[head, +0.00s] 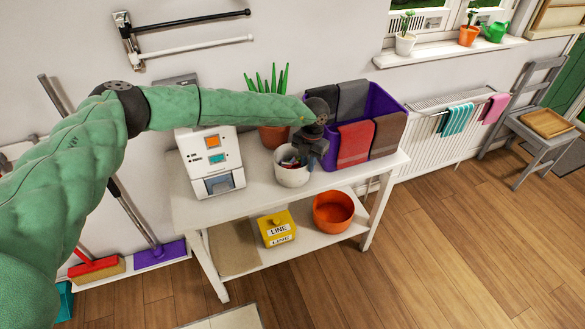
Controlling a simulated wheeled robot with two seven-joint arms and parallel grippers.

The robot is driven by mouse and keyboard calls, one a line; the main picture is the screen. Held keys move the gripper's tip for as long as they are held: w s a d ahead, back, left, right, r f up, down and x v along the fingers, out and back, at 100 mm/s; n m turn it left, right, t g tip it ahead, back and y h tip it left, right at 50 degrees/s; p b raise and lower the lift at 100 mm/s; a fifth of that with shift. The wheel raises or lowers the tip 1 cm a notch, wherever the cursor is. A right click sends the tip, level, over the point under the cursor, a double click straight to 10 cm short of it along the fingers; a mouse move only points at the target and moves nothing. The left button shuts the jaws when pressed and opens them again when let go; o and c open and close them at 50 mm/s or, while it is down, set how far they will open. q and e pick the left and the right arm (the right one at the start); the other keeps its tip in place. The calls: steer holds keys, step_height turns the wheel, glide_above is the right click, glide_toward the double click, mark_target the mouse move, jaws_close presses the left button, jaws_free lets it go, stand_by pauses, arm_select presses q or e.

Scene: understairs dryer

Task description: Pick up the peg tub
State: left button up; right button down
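The peg tub is a small white round tub (291,177) standing upright on the white table, with small coloured pegs partly visible inside. My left arm reaches in from the left, and my dark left gripper (307,160) points down at the tub's right rim. The gripper overlaps the rim in the head view, and I cannot tell whether it touches it. Its fingers are too small and dark to show whether they are open or shut. My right gripper is out of view.
A purple crate (378,101) with towels over its side stands right of the tub. A white machine (211,165) stands left, and a potted plant (272,138) behind. On the lower shelf are a yellow box (276,228) and an orange bowl (333,211). The table's front edge is clear.

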arm_select(q)
steer(key=shift+f, duration=0.3)
jaws_close()
steer(key=shift+r, duration=0.1)
